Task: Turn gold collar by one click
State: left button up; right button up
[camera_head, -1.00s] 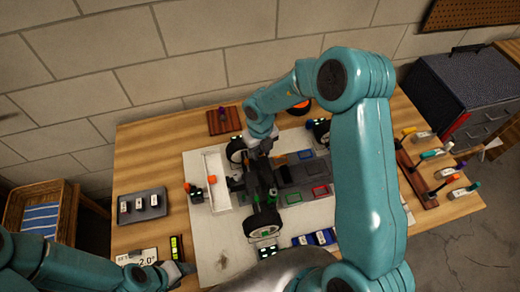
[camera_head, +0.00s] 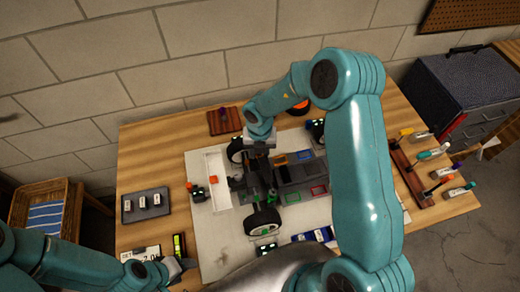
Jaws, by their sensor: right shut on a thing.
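The RC car chassis (camera_head: 262,183) stands on a pale mat in the middle of the workbench, with black wheels at its corners. My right gripper (camera_head: 258,150) reaches down at the car's far left part, close to the far left wheel (camera_head: 236,150). It is shut on a small part there, which the gripper and distance hide. I cannot make out the gold collar. My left gripper (camera_head: 172,268) is low at the left, beside the display card and the yellow-green level; its fingers are too small to judge.
A white tray (camera_head: 216,182) lies left of the car. A dark tray (camera_head: 146,203) with several small parts lies at the bench's left. A wooden rack (camera_head: 415,172) with colored-handled tools stands at the right. My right arm covers the mat's right side.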

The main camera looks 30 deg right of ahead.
jog(key=shift+w+m, duration=0.1)
jog(key=shift+m, duration=0.2)
jog(key=shift+r, duration=0.1)
jog(key=o, duration=1.1)
jog(key=shift+c, duration=0.2)
notch_tip(320, 180, up, 16)
jog(key=b, duration=0.1)
jog(key=shift+r, duration=0.1)
